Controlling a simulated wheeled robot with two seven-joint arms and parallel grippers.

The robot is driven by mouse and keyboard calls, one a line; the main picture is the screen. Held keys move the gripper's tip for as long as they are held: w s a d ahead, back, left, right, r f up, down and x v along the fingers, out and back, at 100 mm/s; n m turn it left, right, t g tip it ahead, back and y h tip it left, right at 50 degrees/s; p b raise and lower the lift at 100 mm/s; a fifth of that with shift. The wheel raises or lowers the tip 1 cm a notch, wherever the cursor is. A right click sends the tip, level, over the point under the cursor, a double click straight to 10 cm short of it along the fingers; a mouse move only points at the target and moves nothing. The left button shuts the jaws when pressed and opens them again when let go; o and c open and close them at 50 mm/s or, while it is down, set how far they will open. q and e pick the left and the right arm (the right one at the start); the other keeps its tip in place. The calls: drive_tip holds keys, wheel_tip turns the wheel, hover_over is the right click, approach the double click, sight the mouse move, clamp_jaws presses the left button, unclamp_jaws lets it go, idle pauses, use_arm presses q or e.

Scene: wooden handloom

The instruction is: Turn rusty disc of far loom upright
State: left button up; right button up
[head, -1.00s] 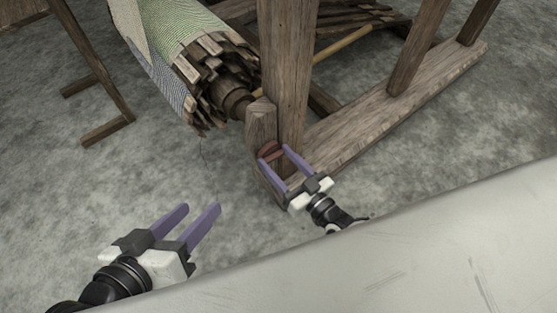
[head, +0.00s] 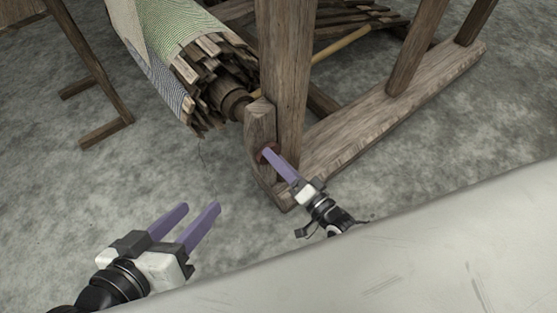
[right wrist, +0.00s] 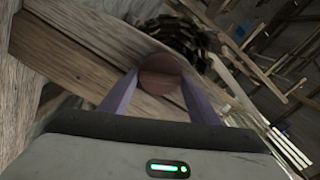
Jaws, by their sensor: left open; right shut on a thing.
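The rusty disc (right wrist: 160,73) is a reddish-brown round piece on the wooden post at the loom's near corner. In the right wrist view it sits between the two purple fingers of my right gripper (right wrist: 165,80), which is shut on it. In the head view my right gripper (head: 268,154) shows edge-on, one finger covering the other, and only a sliver of the disc (head: 258,157) shows beside the fingertip. I cannot tell whether the disc is upright. My left gripper (head: 200,208) is open and empty over the floor at lower left.
The wooden loom (head: 285,85) has a thick upright post and a long base beam (head: 390,125) running right. A roll of patterned cloth (head: 185,35) with wooden slats is at upper left. A pale slanted surface (head: 420,245) fills the lower right.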

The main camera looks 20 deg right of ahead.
drive_tip(key=m, duration=0.5)
drive_tip(key=shift+f, duration=0.1)
drive_tip(key=shift+m, duration=0.3)
idle(0.4)
drive_tip(key=o, duration=0.9)
